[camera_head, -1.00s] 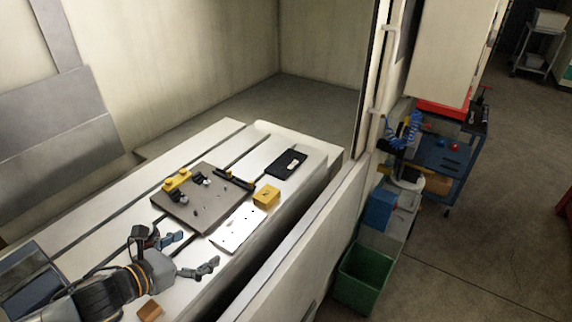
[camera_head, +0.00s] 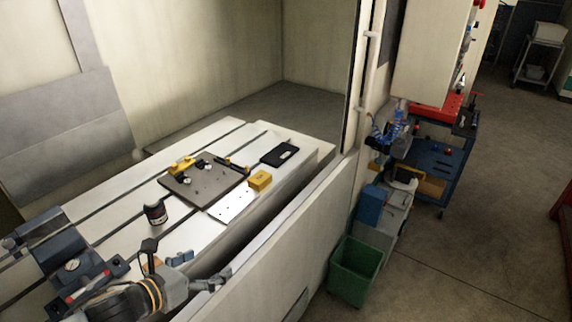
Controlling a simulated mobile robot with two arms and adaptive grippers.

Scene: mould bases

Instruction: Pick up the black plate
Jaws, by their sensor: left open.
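The black plate (camera_head: 279,154) lies flat on the white slotted table (camera_head: 128,241), near its far right end. It has a small light slot or mark on it. My left gripper (camera_head: 204,269) is at the lower left, near the table's front edge. Its fingers are spread apart with nothing between them. It is well apart from the black plate, nearer the camera. My right gripper is not in view.
A grey-brown base plate (camera_head: 205,186) with yellow and black clamps lies left of the black plate. A white plate (camera_head: 232,204) and a yellow block (camera_head: 260,180) lie beside it. A dark can (camera_head: 155,212) stands nearer. A green bin (camera_head: 354,271) is outside the enclosure.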

